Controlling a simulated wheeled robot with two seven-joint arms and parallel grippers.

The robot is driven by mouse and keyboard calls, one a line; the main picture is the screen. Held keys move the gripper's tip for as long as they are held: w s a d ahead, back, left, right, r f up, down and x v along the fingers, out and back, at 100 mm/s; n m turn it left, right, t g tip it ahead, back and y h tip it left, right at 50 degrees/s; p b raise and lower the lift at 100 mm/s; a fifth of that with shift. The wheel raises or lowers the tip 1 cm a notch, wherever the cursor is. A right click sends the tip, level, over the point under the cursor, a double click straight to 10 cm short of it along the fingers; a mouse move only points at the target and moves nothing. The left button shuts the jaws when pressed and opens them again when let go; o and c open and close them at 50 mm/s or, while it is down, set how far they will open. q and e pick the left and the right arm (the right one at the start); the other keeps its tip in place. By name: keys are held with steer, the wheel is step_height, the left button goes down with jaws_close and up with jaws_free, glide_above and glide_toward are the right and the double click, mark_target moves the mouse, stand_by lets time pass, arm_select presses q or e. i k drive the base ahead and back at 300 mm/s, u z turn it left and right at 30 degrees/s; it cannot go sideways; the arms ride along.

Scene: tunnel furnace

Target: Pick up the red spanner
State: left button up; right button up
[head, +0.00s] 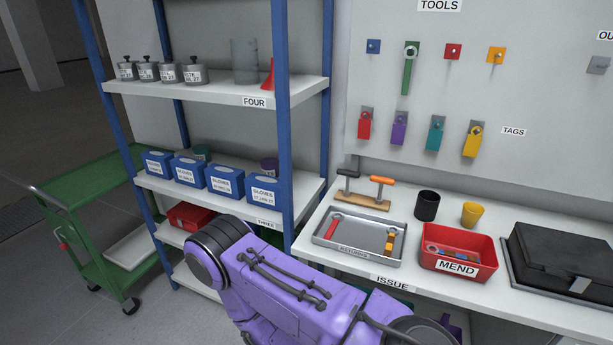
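A red spanner (333,226) lies in the left part of the shallow grey tray (328,242) on the white bench. A large purple link of my own arm crosses the bottom of the head view, in front of the bench. Neither of my grippers can be made out in this view.
A red bin (483,243) labelled MEND, a black cup (427,206), a yellow cup (474,214) and a black case (570,260) stand right of the tray. A wooden stand (362,200) sits behind it. Blue-posted shelving (284,130) is at left; a tool board (560,90) hangs behind.

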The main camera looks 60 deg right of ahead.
mark_target(329, 232)
steer(key=i, duration=2.05)
steer(key=z, duration=3.2)
